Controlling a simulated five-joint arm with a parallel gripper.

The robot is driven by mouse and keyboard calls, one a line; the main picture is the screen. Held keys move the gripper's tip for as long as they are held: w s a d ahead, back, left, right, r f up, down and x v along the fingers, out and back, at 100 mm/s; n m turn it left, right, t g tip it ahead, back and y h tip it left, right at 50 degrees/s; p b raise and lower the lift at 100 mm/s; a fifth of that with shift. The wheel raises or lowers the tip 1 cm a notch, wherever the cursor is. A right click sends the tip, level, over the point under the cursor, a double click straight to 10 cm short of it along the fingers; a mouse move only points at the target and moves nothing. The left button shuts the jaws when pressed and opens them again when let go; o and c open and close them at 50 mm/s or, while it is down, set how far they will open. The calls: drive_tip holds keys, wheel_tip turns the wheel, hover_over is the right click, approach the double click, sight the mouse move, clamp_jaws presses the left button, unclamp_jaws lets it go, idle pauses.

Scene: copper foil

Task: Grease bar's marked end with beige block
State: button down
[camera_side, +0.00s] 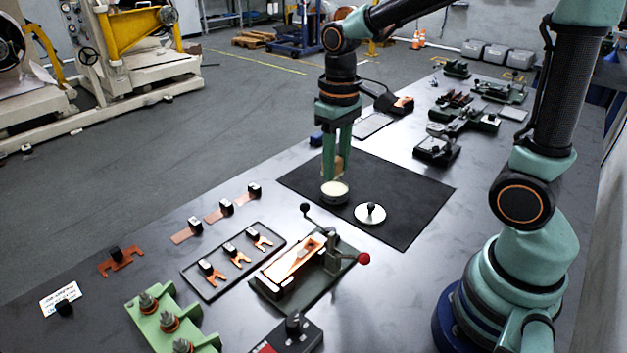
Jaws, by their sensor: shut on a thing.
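My gripper (337,168) points straight down over the black mat (410,200). It is shut on the beige block (339,164), which shows partly between the green fingers. Directly below is a round dark tin (334,196) with a cream-coloured filling, probably grease. The block's lower end is close to the tin's filling; I cannot tell whether they touch. A copper-coloured bar (290,262) lies in a dark fixture with a red-knobbed lever (362,258), nearer the camera. Pale patches show on the bar; I cannot tell which is its marked end.
A silver lid with a black knob (370,213) lies right of the tin. A black tray (212,291) holds several copper pieces; more lie left of it. A green rack (170,320) stands at the front. Dark tools (437,150) stand at the back right.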

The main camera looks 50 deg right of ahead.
sight(293, 265)
drive_tip(key=shift+a+f+n, duration=0.2)
drive_tip(key=shift+a+n, duration=0.25)
drive_tip(key=shift+n, duration=0.05)
drive_tip(key=a+f+n, duration=0.6)
drive_tip(key=a+n, duration=0.5)
drive_tip(key=n, duration=0.5)
drive_tip(key=shift+s+a+f, duration=0.1)
drive_tip(key=shift+f, duration=1.65)
drive_tip(key=shift+a+f, duration=0.1)
drive_tip(key=shift+f, duration=1.6)
drive_tip(key=shift+a+f, duration=0.25)
drive_tip(key=shift+f, duration=0.05)
drive_tip(key=shift+a, duration=2.7)
drive_tip(key=shift+d+r, duration=0.1)
drive_tip(key=shift+d, duration=2.8)
wheel_tip(293, 265, up, 8)
